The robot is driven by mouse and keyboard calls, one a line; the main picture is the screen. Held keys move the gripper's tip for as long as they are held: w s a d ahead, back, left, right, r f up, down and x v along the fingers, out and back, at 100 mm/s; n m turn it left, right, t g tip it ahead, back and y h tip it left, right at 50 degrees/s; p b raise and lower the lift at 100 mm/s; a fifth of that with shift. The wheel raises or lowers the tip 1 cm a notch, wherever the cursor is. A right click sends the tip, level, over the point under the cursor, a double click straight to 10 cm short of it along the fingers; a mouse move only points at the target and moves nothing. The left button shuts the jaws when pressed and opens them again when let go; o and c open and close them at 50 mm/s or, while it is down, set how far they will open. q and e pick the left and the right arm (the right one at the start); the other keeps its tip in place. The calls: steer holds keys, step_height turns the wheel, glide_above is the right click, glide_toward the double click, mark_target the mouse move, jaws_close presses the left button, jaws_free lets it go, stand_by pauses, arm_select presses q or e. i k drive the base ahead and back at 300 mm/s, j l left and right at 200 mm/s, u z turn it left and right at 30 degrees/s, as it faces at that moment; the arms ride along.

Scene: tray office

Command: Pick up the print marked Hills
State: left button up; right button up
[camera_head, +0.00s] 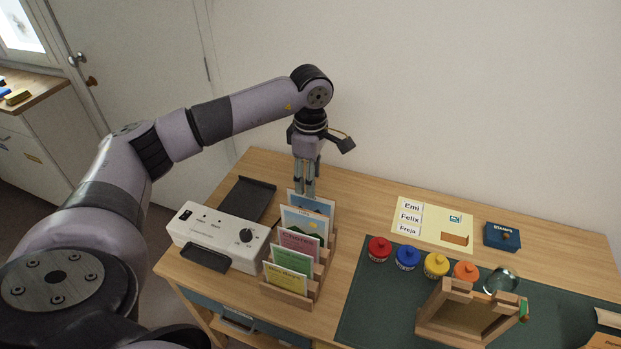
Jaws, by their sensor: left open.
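A wooden rack (322,277) on the desk holds several upright cards in a row. The rearmost card (322,204) is blue, and its marking is too small to read. In front of it stands a pale blue picture card (291,216) with dark green shapes low down; no word Hills is legible on either. My left gripper (305,192) points down, open, with its fingertips at the top edge of the rearmost card. I cannot tell whether the fingers straddle that card. My right gripper is not in view.
Pink (299,243), green (291,261) and yellow (286,280) cards fill the rack's front. A white device (216,236) and black tray (246,199) stand left. Colored jars (407,257), a name sheet (436,216), a blue box (502,237) and a wooden stand (457,322) are right.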

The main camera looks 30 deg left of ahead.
mark_target(305, 232)
steer(key=u, duration=1.05)
